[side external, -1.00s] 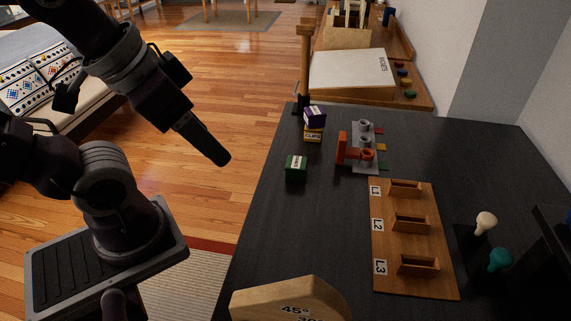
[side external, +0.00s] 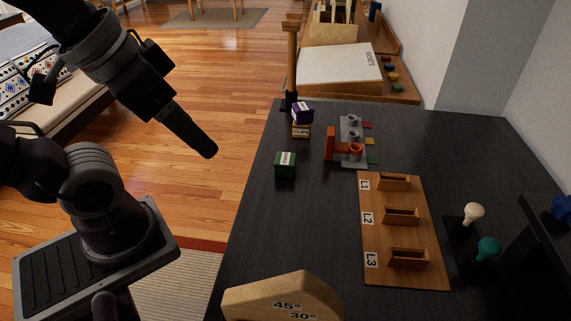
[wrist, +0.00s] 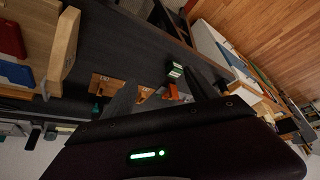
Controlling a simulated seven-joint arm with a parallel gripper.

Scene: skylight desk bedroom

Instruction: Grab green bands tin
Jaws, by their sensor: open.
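The green tin (side external: 285,166) with a white label stands on the dark desk near its left edge. It looks to be the green block with a pale label in the wrist view (wrist: 176,70). My gripper (side external: 211,152) is in the air to the left of the tin, apart from it, pointing down and right. In the wrist view my gripper (wrist: 160,82) has its two dark fingers spread, with nothing held between them. The tin's label is too small to read.
A grey rack with an orange part (side external: 331,144) is to the right. A slotted wooden board (side external: 377,247) and wooden angle block (side external: 265,297) are nearer. Desk around the green tin is clear.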

